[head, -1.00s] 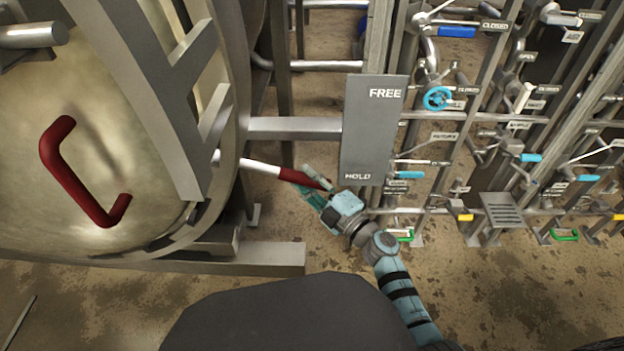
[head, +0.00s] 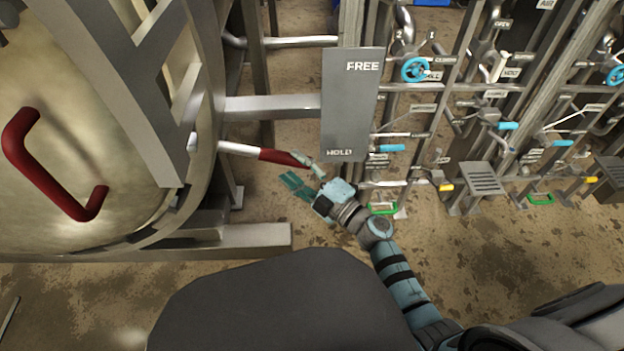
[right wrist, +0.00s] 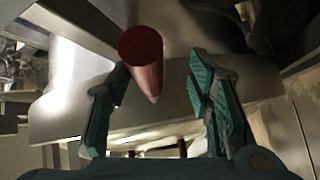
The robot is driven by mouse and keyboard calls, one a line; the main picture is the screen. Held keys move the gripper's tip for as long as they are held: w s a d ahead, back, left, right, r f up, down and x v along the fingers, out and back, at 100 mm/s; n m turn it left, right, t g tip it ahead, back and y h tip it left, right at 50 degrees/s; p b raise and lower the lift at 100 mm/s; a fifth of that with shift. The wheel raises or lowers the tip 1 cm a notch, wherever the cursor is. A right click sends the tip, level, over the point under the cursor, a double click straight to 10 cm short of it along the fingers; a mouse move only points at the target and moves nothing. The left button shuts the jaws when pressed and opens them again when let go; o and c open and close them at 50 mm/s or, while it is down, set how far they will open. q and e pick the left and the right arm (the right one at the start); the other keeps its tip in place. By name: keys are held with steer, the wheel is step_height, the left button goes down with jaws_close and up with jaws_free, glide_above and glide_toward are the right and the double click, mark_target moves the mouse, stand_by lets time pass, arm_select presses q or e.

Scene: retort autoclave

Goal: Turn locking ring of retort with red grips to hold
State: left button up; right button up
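The retort's locking ring (head: 205,130) is a pale metal ring at the left of the head view. From it a white bar with a red grip (head: 278,156) sticks out to the right. The grip's tip is near the HOLD end of a grey plate (head: 349,105) marked FREE at the top and HOLD at the bottom. My right gripper (head: 291,169) is open beside the tip, fingers spread. In the right wrist view the red grip (right wrist: 143,58) lies between the fingers, nearer the left one; contact cannot be told. My left gripper is out of view.
The round door carries a fixed red C-shaped handle (head: 50,180). Right of the plate is a dense rack of pipes with a blue valve wheel (head: 415,69) and several coloured levers. A metal beam (head: 240,237) runs low below the ring. Open floor lies in front.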

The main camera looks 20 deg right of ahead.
steer(key=v, duration=0.9)
steer(key=shift+s, duration=0.15)
steer(key=shift+d, duration=0.15)
